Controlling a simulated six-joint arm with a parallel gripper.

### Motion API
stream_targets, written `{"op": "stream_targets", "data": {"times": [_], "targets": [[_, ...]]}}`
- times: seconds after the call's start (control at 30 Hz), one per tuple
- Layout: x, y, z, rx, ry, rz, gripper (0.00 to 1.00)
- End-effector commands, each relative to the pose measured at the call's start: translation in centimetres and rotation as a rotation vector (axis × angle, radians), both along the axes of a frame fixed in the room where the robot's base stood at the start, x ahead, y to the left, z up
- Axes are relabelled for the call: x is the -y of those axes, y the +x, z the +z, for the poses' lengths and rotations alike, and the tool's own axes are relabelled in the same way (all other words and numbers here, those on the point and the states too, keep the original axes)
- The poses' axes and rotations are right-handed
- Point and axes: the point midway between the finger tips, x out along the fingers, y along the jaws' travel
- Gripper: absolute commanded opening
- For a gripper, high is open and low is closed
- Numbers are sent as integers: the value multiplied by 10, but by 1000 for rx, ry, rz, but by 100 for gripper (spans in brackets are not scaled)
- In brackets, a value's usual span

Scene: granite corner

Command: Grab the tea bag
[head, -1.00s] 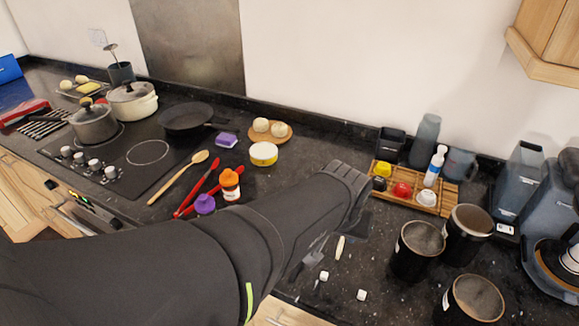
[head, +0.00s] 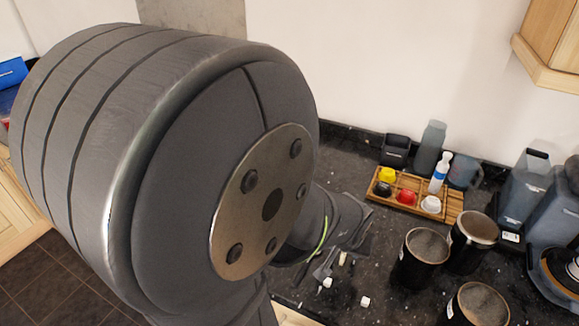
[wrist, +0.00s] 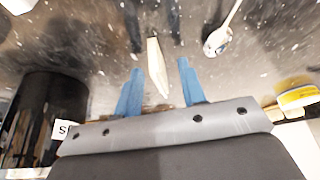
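I cannot pick out a tea bag for certain. A slim cream-coloured piece (wrist: 157,67) lies on the counter and shows between my gripper's blue fingers in the wrist view; I cannot tell what it is. In the head view its end (head: 343,258) shows just below my gripper. My gripper (wrist: 160,63) is open, with nothing visibly held, and points at the counter. Small white cubes (head: 327,282) lie near it, with another cube (head: 365,301) to the right. In the head view my arm hides the fingertips.
A wooden tray (head: 411,200) with coloured items stands at the back wall. Black canisters (head: 414,265) stand right of my gripper; one with a label (wrist: 50,110) is close at left in the wrist view. A spoon (wrist: 222,33) and a yellow tin (wrist: 298,97) lie to the right there.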

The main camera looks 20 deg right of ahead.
Motion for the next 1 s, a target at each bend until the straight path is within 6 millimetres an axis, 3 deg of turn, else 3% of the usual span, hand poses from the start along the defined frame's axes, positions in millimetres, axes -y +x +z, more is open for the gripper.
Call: {"op": "stream_targets", "data": {"times": [0.37, 0.57, 1.0], "targets": [[2, 2, -6, -1, -1, 0, 37], [1, 2, -6, -1, -1, 0, 0], [2, 2, -5, 0, 0, 0, 0]]}}
